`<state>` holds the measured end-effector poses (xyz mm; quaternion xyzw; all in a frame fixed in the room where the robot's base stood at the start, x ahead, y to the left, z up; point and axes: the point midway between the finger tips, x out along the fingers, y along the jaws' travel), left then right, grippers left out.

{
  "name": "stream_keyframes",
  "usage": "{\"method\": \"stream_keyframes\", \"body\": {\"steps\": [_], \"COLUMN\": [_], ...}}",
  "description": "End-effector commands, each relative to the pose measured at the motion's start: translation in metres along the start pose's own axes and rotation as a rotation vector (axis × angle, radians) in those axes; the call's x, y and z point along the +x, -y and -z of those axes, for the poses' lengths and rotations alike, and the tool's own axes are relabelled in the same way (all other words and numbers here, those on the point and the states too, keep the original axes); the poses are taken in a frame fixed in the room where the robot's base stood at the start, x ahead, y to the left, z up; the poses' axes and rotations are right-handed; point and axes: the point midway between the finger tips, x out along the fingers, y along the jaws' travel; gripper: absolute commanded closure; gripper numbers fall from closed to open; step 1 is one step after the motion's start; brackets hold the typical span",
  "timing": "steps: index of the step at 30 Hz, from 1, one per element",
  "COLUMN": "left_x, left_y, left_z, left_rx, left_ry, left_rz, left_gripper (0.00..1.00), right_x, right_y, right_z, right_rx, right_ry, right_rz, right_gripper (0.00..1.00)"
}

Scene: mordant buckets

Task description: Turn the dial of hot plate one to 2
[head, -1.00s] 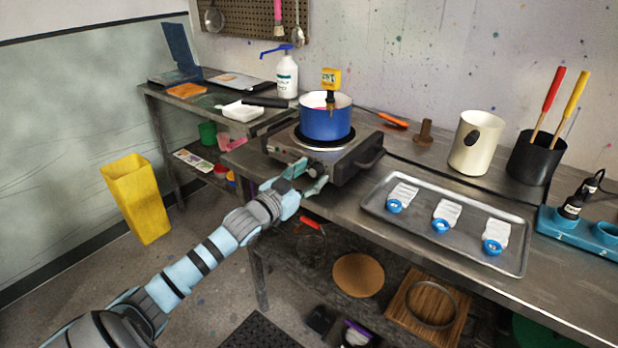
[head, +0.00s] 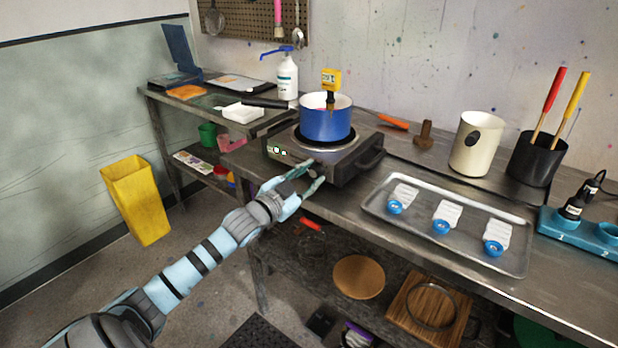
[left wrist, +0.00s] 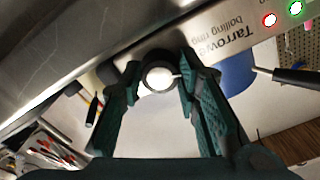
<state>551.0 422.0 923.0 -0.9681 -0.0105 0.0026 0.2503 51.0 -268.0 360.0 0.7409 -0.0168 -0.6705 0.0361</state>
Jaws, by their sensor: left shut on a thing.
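The hot plate (head: 345,165) is a grey box on the steel bench, with a blue pot (head: 325,122) on its ring. My left gripper (head: 313,174) is at its front panel, with its fingers on either side of the dial (left wrist: 160,75). In the left wrist view the round dial sits between the two dark fingers, and my gripper is shut on it. A short pale mark shows at the dial's right side in that view. No dial numbers are readable. A red and a green light (left wrist: 296,8) are lit on the panel. My right gripper is not in view.
A metal tray (head: 375,208) with several blue-capped items lies right of the hot plate. A yellow thermometer-like device (head: 331,80) stands in the pot. A cream container (head: 476,143) is farther right. A yellow bin (head: 137,200) stands on the floor at left.

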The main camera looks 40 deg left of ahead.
Motion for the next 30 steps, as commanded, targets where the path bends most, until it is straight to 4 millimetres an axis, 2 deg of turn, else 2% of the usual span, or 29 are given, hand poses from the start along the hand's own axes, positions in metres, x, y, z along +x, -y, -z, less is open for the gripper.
{"method": "stream_keyframes", "body": {"steps": [18, 30], "left_x": [0.000, 0.000], "left_y": [0.001, 0.002], "left_z": [-0.001, 0.000], "left_rx": [0.578, 0.858], "left_ry": [0.002, 0.001], "left_rz": [-0.001, -0.001], "left_gripper": [0.98, 0.98], "right_x": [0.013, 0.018], "right_y": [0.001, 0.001], "right_z": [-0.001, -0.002], "right_rx": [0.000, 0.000], "right_ry": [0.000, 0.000], "right_rz": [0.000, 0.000], "right_gripper": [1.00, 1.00]}}
